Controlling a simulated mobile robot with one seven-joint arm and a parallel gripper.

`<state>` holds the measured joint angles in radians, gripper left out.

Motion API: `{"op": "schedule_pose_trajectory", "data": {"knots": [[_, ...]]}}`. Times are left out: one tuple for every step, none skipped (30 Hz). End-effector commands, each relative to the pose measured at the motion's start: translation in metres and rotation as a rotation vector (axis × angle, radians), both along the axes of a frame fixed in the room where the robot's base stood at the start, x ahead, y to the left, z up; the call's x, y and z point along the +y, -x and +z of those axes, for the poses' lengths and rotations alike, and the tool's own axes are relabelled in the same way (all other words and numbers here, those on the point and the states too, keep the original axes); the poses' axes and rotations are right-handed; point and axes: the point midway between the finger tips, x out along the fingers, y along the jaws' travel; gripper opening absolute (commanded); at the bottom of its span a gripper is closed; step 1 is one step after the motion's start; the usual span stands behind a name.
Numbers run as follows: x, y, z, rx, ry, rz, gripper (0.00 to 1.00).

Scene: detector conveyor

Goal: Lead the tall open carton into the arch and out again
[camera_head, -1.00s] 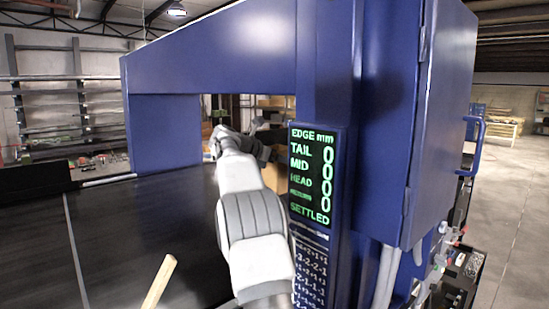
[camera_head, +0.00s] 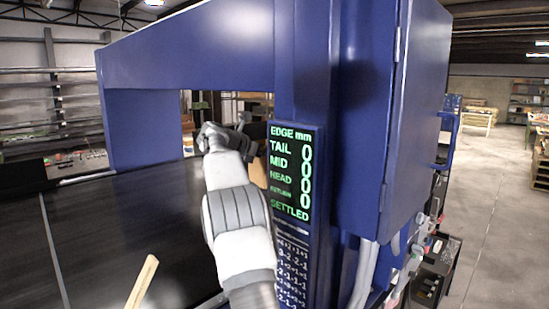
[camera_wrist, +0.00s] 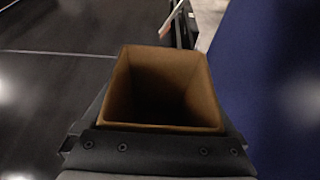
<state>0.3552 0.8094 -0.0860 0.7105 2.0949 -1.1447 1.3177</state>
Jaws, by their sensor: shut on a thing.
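The tall open carton (camera_wrist: 165,62) is brown, and in the wrist view I look down into its open, dark inside. My gripper (camera_wrist: 162,104) is shut on it, with dark jaw parts along its near side and corners. In the head view my arm reaches into the opening of the blue arch (camera_head: 205,52), and my gripper (camera_head: 226,138) is small and partly hidden there. A brown patch beside my arm, partly behind the display, seems to be the carton (camera_head: 258,173). Its base is hidden.
The display (camera_head: 291,178) on the arch post shows zeros for TAIL, MID and HEAD, and SETTLED. A dark conveyor belt (camera_head: 110,235) runs under the arch. A pale wooden strip (camera_head: 142,283) stands at the front. Blue cabinet (camera_head: 385,130) at right; open floor (camera_head: 490,210) beyond.

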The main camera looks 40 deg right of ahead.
Motion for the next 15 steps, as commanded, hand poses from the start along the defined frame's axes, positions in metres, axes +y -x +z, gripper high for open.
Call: {"op": "schedule_pose_trajectory", "data": {"knots": [[0.004, 0.000, -0.001, -0.002, 0.001, 0.001, 0.29], [0.006, 0.000, -0.001, -0.003, 0.001, 0.001, 0.29], [0.011, 0.000, -0.002, -0.003, 0.001, 0.003, 0.29], [0.016, 0.001, -0.002, -0.003, 0.001, 0.003, 0.29], [0.020, 0.001, -0.003, -0.003, 0.001, 0.003, 0.29], [0.025, 0.001, -0.002, -0.003, 0.001, 0.003, 0.29], [0.029, 0.002, -0.002, -0.003, 0.001, 0.003, 0.29], [0.033, 0.002, -0.003, -0.003, 0.001, 0.003, 0.29], [0.038, 0.003, -0.002, -0.002, 0.001, 0.002, 0.29], [0.043, 0.003, -0.002, -0.003, 0.001, 0.003, 0.29], [0.047, 0.003, -0.002, -0.002, 0.001, 0.004, 0.29], [0.052, 0.004, -0.002, -0.001, 0.001, 0.003, 0.29], [0.056, 0.004, -0.002, -0.001, 0.001, 0.002, 0.29], [0.061, 0.004, -0.002, -0.002, 0.001, 0.002, 0.29], [0.067, 0.005, -0.001, -0.003, 0.002, 0.003, 0.29]]}}
